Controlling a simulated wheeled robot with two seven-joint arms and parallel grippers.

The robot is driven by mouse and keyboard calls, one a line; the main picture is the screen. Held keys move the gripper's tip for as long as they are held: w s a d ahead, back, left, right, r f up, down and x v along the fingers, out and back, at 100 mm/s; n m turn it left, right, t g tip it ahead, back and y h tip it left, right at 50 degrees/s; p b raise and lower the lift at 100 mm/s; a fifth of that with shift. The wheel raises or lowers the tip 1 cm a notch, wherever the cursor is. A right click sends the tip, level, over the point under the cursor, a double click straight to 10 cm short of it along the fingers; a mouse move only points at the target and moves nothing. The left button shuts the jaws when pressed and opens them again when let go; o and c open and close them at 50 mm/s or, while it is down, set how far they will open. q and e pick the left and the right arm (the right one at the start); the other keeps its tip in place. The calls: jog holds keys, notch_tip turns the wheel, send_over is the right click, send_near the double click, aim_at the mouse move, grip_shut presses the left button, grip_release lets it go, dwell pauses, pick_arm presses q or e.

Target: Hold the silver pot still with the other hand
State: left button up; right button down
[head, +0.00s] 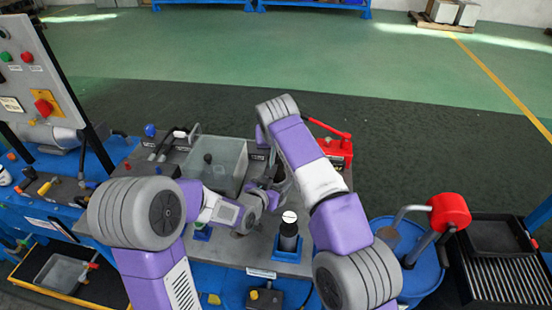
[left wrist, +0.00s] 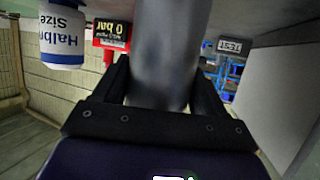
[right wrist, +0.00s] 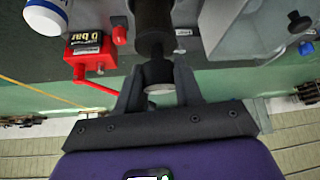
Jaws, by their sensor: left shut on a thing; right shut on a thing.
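The silver pot (left wrist: 168,50) shows in the left wrist view as a smooth grey cylinder between the fingers of my left gripper (left wrist: 165,95). In the head view my left gripper (head: 268,200) reaches in from the left, and the pot is mostly hidden by the arms. My right gripper (right wrist: 158,82) is shut on a dark knob-like part (right wrist: 157,72) below a dark cylinder (right wrist: 154,28). In the head view the right gripper (head: 274,178) is close to the left one, behind the forearm and partly hidden.
A clear bin (head: 216,165) stands behind the left gripper. A red pump unit (head: 337,150) with a lever stands at the back right. A dark bottle-like object (head: 288,232) stands between the arms. A blue drum (head: 415,265) is at the right.

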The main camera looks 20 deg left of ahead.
jog(key=shift+r, duration=1.3)
pick_arm(q)
jog(key=o, duration=1.3)
jog(key=shift+v, duration=3.75)
jog(key=shift+r, duration=0.1)
pick_arm(e)
jog(key=shift+r, duration=0.15)
